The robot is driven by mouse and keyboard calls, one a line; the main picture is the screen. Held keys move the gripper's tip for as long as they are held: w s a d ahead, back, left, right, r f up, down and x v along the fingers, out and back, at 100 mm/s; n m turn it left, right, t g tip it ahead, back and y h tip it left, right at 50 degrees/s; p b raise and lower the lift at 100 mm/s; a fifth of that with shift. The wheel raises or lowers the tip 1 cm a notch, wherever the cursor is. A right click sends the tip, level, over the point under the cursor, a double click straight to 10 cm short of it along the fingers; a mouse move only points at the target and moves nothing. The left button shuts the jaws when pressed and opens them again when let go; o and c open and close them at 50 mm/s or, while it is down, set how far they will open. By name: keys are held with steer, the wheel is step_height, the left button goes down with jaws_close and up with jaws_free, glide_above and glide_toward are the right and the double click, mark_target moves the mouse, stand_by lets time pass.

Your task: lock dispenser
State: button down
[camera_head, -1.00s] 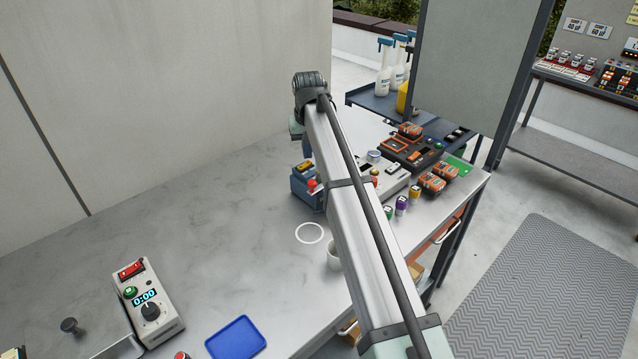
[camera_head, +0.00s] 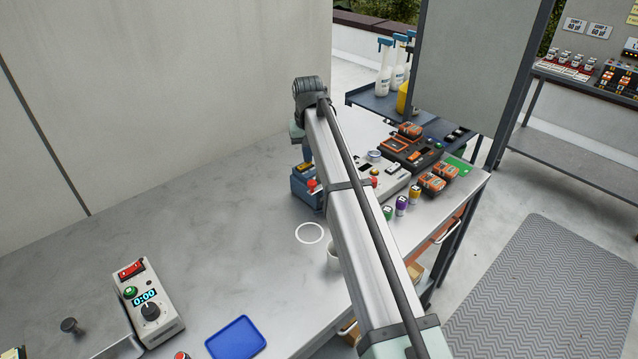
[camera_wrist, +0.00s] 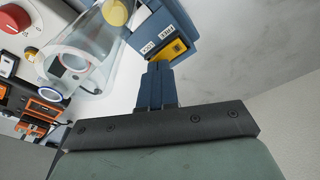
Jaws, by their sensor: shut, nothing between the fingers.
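The dispenser (camera_head: 302,190) is a blue box on the bench, partly hidden behind my arm in the head view. In the wrist view the blue dispenser body (camera_wrist: 185,18) is at the top. It has a yellow latch piece (camera_wrist: 172,49) in a dark recess, with two small white labels beside it that look like LOCK and FREE, upside down. My gripper (camera_wrist: 157,66) is shut and empty. Its blue fingertips are at the latch's near edge; I cannot tell whether they touch it.
A clear cylinder (camera_wrist: 78,62) and a red button (camera_wrist: 14,20) lie left of the fingers. A timer box (camera_head: 150,305) and a blue tray (camera_head: 236,338) are at the front. Battery packs (camera_head: 431,183) crowd the right end. The bench's left middle is clear.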

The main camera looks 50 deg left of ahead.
steer(key=shift+f, duration=0.3)
stand_by(0.4)
step_height(320, 180, up, 7)
stand_by(1.0)
steer(key=shift+w+d, duration=0.1)
